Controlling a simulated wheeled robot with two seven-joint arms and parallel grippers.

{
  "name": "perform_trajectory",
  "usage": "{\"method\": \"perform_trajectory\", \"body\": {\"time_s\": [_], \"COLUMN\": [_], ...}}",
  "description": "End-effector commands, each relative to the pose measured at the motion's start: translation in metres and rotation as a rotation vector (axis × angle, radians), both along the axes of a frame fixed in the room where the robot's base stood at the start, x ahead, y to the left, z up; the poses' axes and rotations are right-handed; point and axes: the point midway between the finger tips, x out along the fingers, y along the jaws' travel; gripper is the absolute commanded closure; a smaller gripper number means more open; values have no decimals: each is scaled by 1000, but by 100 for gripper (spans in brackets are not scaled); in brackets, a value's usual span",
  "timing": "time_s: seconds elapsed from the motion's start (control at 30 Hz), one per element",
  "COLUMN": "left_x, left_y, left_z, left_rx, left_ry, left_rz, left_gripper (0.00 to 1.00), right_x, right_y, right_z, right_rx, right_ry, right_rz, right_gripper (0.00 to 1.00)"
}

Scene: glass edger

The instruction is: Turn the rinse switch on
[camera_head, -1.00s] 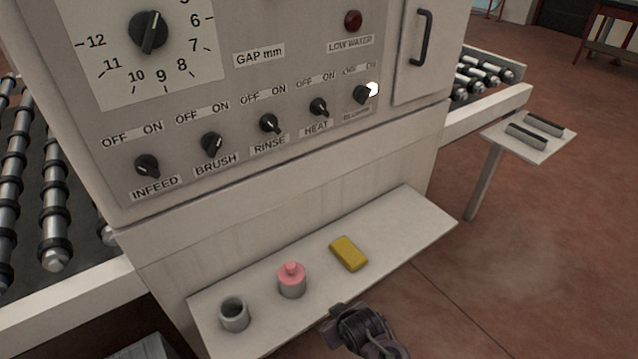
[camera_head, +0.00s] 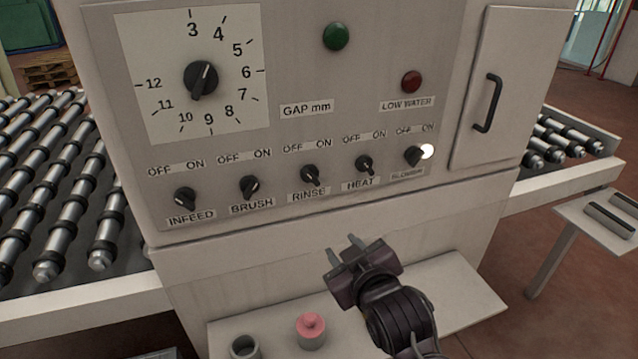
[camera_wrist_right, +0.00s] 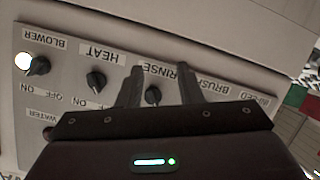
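The rinse switch (camera_head: 310,174) is a black rotary knob on the machine's grey panel, in the middle of the lower row. Its RINSE label (camera_head: 309,195) is below it and OFF and ON are above. Its pointer seems to lean up and left, toward OFF. My right gripper (camera_head: 345,249) is open and empty, below and in front of the panel. In the right wrist view, the rinse knob (camera_wrist_right: 152,95) shows between its two spread fingers (camera_wrist_right: 159,75), apparently beyond the tips. My left gripper is not in view.
Neighbouring knobs are brush (camera_head: 249,187) and heat (camera_head: 364,165). A white light (camera_head: 427,151) glows beside the blower knob (camera_head: 413,156). A door handle (camera_head: 488,103) protrudes at right.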

Motion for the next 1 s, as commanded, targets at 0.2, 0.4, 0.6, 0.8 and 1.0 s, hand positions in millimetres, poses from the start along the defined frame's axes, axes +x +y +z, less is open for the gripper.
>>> {"method": "perform_trajectory", "body": {"time_s": [0.2,0.4,0.6,0.8,1.0], "left_x": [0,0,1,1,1], "left_y": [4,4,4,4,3], "left_z": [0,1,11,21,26], "left_rx": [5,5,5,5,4], "left_ry": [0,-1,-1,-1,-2], "left_rz": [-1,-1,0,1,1], "left_gripper": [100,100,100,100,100], "right_x": [23,32,54,84,101], "right_y": [20,28,35,45,51], "right_z": [48,69,74,73,71], "right_rx": [-72,-111,-112,-112,-111], "right_ry": [-248,-370,-376,-374,-372], "right_rz": [52,72,71,72,73], "right_gripper": [67,67,67,67,67]}}
